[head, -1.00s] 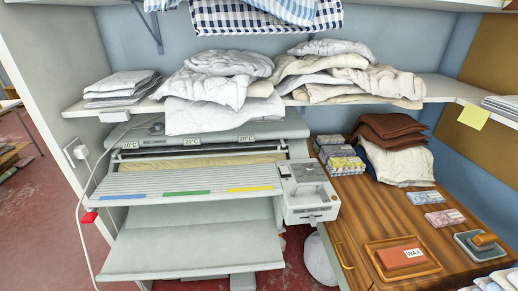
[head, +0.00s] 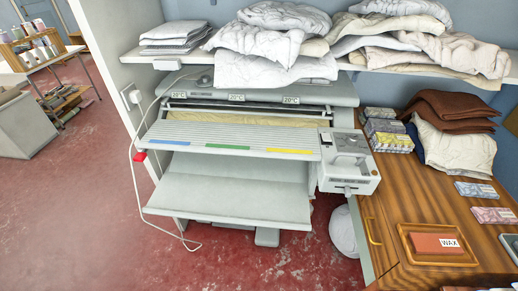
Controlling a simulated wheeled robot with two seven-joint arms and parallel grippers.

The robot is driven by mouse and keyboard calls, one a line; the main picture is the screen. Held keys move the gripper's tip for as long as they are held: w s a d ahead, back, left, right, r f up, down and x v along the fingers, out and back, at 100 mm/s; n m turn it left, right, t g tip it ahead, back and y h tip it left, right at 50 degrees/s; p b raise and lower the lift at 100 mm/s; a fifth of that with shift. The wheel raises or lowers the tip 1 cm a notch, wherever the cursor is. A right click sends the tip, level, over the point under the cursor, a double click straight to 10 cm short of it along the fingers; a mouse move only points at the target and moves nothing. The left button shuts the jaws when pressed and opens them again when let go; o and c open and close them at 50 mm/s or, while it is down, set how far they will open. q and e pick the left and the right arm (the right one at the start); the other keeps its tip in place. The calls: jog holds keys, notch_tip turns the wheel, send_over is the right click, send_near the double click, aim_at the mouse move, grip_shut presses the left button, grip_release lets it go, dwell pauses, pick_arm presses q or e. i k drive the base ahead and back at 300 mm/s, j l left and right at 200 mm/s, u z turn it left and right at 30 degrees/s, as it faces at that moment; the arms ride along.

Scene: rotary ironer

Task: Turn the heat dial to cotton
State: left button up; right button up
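The rotary ironer (head: 240,137) stands below the shelf, with a slatted feed board carrying blue, green and yellow strips. Several small labels along its top read 20°C (head: 237,98). Its control box (head: 348,162) is at the right end, with dark parts on its top face. The heat dial cannot be made out clearly at this size, nor can its setting. Neither of my grippers is in the head view.
A wooden cabinet (head: 390,225) with a wax block (head: 437,243) in a tray stands right of the ironer. A white cord (head: 147,205) hangs at its left. A shelf (head: 130,56) of folded linen is above. Red floor (head: 110,240) is open at front left.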

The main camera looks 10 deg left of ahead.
aim_at(352, 140)
jog(key=i+l+z, duration=0.2)
jog(key=z, duration=0.3)
jog(key=i+l+z, duration=0.25)
jog(key=z, duration=0.2)
